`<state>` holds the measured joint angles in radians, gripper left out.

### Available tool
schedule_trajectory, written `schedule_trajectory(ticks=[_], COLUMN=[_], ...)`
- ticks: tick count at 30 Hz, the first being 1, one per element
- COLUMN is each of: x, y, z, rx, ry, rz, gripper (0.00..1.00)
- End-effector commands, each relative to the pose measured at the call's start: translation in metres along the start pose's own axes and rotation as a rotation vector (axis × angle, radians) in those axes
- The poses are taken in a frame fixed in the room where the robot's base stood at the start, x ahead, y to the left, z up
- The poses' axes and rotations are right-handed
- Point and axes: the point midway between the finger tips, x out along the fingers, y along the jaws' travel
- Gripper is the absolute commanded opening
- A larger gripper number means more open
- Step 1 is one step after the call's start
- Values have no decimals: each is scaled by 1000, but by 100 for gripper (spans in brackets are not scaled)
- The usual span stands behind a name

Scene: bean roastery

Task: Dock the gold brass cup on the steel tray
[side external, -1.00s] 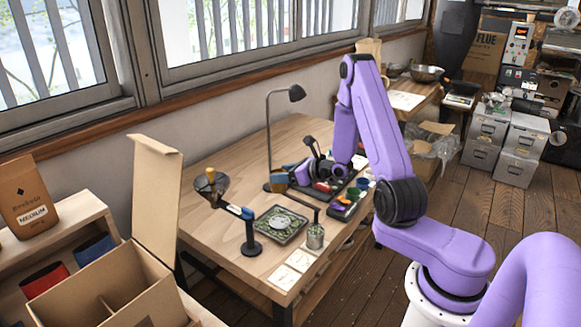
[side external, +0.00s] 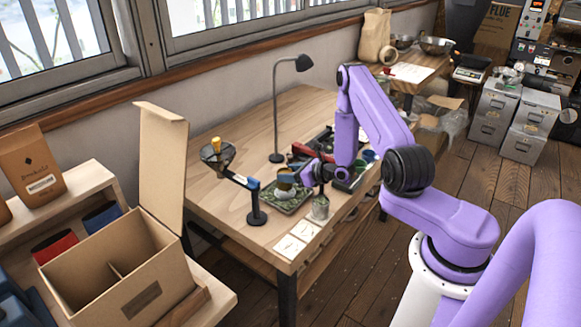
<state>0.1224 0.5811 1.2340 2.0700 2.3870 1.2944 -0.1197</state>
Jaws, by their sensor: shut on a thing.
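My gripper (side external: 289,177) is shut on the small gold brass cup (side external: 285,186). The cup is held over the back part of the steel tray (side external: 274,209). The tray is flat and square, with green beans spread in it. The gripper comes in from the right and hides part of the cup and the tray's far right side. I cannot tell whether the cup's base touches the tray.
A stand with a blue-tipped arm and a funnel (side external: 217,155) is left of the tray. A dark organiser and a desk lamp (side external: 303,62) are behind.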

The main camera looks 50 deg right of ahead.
Motion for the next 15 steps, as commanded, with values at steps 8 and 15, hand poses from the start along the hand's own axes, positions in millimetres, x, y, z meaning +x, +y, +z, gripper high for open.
schedule_trajectory(ticks=[8,15], x=[7,9], y=[0,0], z=[-18,-21], rx=[-1,-1], ry=[-1,-1], rz=[-1,-1], gripper=[23,23])
